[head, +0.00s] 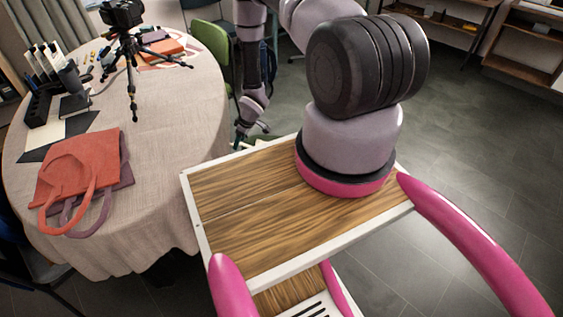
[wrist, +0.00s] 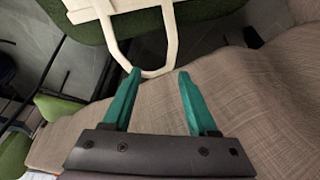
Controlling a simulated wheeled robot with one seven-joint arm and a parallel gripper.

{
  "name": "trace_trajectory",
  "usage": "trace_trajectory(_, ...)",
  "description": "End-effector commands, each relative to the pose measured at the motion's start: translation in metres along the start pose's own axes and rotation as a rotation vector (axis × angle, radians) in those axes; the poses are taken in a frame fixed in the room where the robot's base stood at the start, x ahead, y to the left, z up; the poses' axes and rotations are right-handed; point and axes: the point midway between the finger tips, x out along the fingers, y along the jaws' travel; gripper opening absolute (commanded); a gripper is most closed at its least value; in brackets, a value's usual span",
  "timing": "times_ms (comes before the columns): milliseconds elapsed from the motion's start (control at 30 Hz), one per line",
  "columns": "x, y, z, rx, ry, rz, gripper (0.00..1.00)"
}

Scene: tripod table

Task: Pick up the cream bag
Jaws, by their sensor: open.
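The cream bag (wrist: 90,8) shows at the top of the wrist view, cut off by the frame edge. It appears to lie over a green chair (wrist: 215,12). Its long handle loops down toward my gripper (wrist: 159,73). My gripper is open, with two teal fingers apart. The lower end of the loop lies by the left fingertip and partly across the gap; I cannot tell if they touch. In the head view my arm hangs beside the table's right edge, and I cannot make out the cream bag there.
The round cloth-covered table (head: 165,190) holds an orange-red bag (head: 75,178), a camera tripod (head: 130,60) and stationery. Its cloth (wrist: 255,90) lies beneath my gripper in the wrist view. A green chair (head: 210,48) stands behind. Grey floor is open at right.

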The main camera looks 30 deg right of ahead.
Motion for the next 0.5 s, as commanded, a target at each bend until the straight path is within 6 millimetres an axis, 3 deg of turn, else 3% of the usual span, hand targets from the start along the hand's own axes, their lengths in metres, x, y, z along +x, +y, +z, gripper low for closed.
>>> trace_trajectory(133,0.022,-0.015,0.017,-0.019,0.005,-0.026,0.59)
trace_trajectory(500,0.073,-0.018,0.019,-0.021,0.005,-0.03,0.59)
